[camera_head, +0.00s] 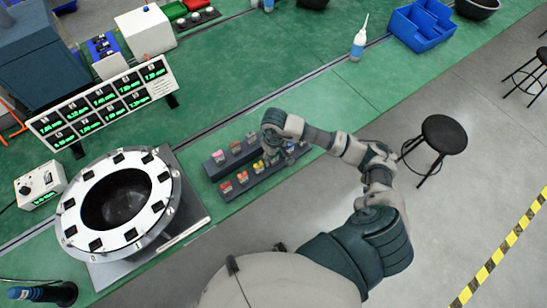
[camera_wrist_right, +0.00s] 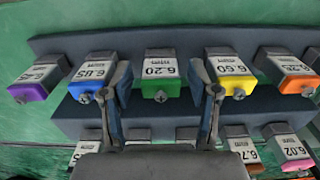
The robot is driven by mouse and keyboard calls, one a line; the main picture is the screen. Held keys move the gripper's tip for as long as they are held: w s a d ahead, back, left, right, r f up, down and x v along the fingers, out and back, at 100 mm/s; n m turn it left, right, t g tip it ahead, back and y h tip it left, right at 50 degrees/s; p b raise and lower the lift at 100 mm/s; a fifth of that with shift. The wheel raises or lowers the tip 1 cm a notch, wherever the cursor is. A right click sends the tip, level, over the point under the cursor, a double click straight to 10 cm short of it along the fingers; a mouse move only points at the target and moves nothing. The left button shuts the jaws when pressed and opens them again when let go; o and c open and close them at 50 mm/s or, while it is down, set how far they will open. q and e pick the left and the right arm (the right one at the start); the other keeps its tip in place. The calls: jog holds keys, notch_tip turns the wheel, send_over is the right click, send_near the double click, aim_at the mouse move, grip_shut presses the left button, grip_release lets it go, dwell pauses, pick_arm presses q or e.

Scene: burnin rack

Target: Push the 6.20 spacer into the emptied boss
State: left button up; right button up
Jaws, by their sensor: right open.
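In the right wrist view the 6.20 spacer (camera_wrist_right: 161,73) is a grey block with a white label and a green front, seated in a dark rack (camera_wrist_right: 225,42). My right gripper (camera_wrist_right: 160,78) is open, with one finger on each side of this spacer and visible gaps between. In the head view my right gripper (camera_head: 286,150) is over the right end of the spacer racks, partly hidden by its own wrist. A white ring (camera_head: 118,153) with dark bosses around its rim stands at the left; I cannot tell which boss is emptied. My left gripper is not in view.
Spacers 6.85 (camera_wrist_right: 92,73) and 6.60 (camera_wrist_right: 230,73) flank the 6.20 one; a second spacer row is nearer. A display board (camera_head: 103,103) stands behind the ring. A bottle (camera_head: 358,45) and blue bin (camera_head: 422,24) are farther back. The green bench is clear between.

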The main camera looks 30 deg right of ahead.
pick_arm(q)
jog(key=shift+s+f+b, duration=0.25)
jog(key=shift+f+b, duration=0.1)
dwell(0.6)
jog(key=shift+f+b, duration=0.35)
pick_arm(e)
grip_shut()
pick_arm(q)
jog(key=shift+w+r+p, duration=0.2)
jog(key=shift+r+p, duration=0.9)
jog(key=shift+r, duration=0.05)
pick_arm(e)
jog(key=shift+r, duration=3)
